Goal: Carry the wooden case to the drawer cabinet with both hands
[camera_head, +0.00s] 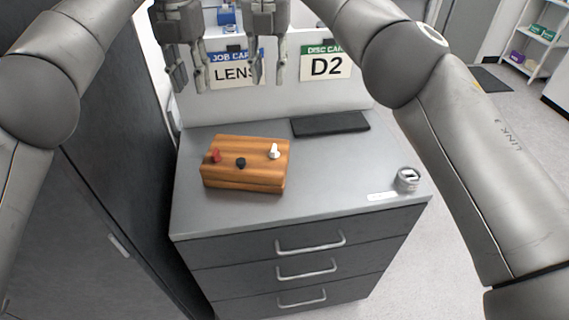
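The wooden case (245,178) is a brown striped block with a red, a black and a white knob on it. It rests on the left part of the grey top of the drawer cabinet (310,195). My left gripper (188,82) hangs above and behind the case, fingers down and apart, with nothing between them. My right gripper (267,75) is beside it to the right, also fingers down, apart and empty. Neither gripper touches the case.
A black flat pad (330,124) lies at the back of the top. A small metal cylinder (408,179) and a white label (382,196) are at the right front. Cards reading LENS (232,74) and D2 (327,66) stand behind. A dark cabinet (100,150) stands at left.

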